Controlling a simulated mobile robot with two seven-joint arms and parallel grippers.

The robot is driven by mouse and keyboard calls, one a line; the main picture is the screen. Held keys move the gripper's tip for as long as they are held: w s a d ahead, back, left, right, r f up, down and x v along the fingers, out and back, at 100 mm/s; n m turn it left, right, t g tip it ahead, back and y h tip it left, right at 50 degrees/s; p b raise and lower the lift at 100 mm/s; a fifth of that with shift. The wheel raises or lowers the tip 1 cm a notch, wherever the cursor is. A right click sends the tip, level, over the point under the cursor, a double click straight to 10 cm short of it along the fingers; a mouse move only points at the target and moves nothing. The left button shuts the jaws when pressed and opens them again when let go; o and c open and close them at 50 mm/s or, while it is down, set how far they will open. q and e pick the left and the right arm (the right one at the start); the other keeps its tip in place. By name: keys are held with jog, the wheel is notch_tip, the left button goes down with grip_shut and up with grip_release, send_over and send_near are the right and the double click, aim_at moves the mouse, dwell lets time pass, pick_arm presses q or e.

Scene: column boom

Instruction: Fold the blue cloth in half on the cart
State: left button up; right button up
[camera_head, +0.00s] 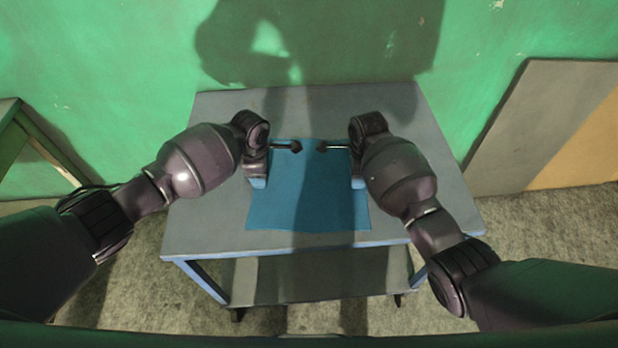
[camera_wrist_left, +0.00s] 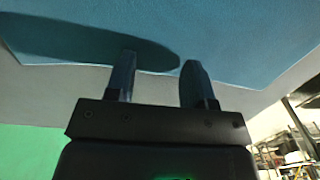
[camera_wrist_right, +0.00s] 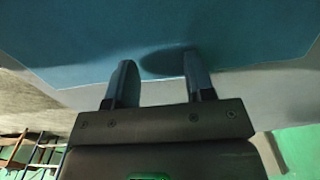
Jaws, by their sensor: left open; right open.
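The blue cloth (camera_head: 310,205) lies flat and spread out on the grey cart top (camera_head: 200,215). My right gripper (camera_head: 357,184) is at the cloth's right edge, also open and empty. In the right wrist view, the cloth (camera_wrist_right: 80,40) has its edge by those fingertips (camera_wrist_right: 159,62). I cannot tell whether the fingers touch the cloth. The arms hide parts of its side edges.
The cart top is bare around the cloth. A lower shelf (camera_head: 310,275) shows beneath it. A green wall (camera_head: 130,60) stands behind the cart. Boards (camera_head: 545,115) lean on the wall at the right, and a green table (camera_head: 12,125) stands at the left.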

jog(key=shift+f, duration=0.1)
pick_arm(q)
jog(key=shift+f, duration=0.2)
pick_arm(e)
jog(key=shift+f, duration=0.1)
pick_arm(q)
jog(key=shift+c, duration=0.5)
pick_arm(e)
jog(key=shift+c, duration=0.5)
pick_arm(q)
grip_shut()
pick_arm(e)
jog(key=shift+s, duration=0.1)
grip_shut()
pick_arm(q)
jog(key=shift+s, duration=0.1)
